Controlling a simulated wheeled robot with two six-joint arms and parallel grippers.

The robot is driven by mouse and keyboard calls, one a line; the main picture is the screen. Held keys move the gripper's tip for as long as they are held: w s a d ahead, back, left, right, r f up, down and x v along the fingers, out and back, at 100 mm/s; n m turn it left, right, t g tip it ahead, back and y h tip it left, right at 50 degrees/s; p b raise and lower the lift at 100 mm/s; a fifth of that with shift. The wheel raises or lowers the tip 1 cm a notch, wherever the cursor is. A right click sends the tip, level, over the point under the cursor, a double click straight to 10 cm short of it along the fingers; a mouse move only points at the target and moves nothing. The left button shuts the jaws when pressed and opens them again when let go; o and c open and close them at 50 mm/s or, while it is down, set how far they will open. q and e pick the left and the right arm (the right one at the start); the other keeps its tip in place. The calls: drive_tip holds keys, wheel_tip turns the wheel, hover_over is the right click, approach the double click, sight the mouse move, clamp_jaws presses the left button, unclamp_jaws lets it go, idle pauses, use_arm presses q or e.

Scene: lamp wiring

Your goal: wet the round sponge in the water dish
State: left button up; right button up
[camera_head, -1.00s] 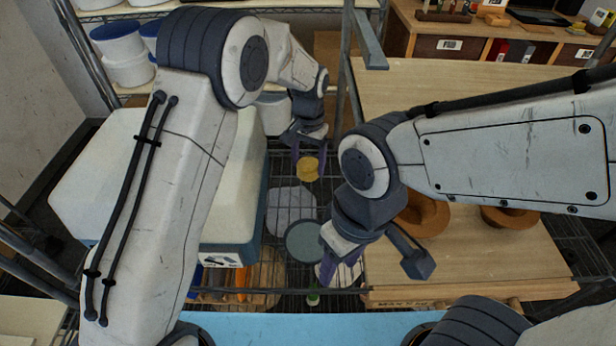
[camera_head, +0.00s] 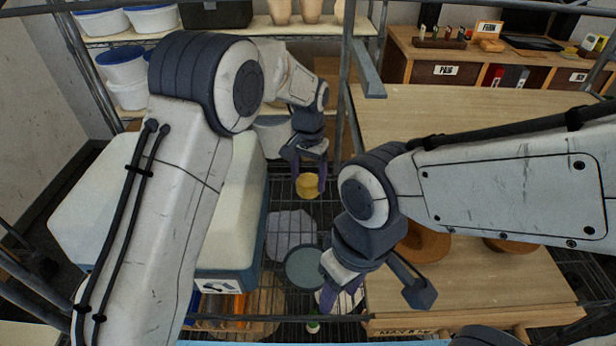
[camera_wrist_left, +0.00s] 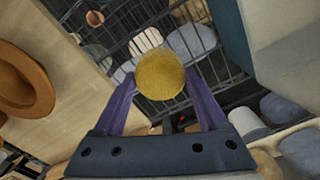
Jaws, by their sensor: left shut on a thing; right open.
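The round yellow sponge (camera_head: 308,185) is held up between the purple fingers of my left gripper (camera_head: 309,182). In the left wrist view the sponge (camera_wrist_left: 160,75) sits between the fingertips of the left gripper (camera_wrist_left: 160,82). A round grey-blue dish (camera_head: 305,267), which looks like the water dish, is below the sponge in the head view and apart from it. I cannot make out water in it. My right gripper (camera_head: 328,290) is open, low beside the dish's right side, and partly covers what lies behind it.
A wire rack lies beneath. A large white box (camera_head: 150,190) stands left of the dish. A wooden table (camera_head: 470,290) with brown hats (camera_head: 428,243) is on the right. A metal post rises between the sponge and the table. A pale grey pad (camera_head: 291,235) lies behind the dish.

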use_arm(q)
drive_tip(key=s+b, duration=0.3)
drive_tip(key=s, duration=1.4)
idle(0.3)
drive_tip(key=shift+f, duration=0.1)
idle(0.4)
drive_tip(key=shift+f+b, duration=2.4)
drive_tip(key=shift+f, duration=1.15)
drive_tip(key=shift+f+b, duration=0.3)
drive_tip(key=shift+f, duration=0.2)
drive_tip(key=shift+p, duration=0.3)
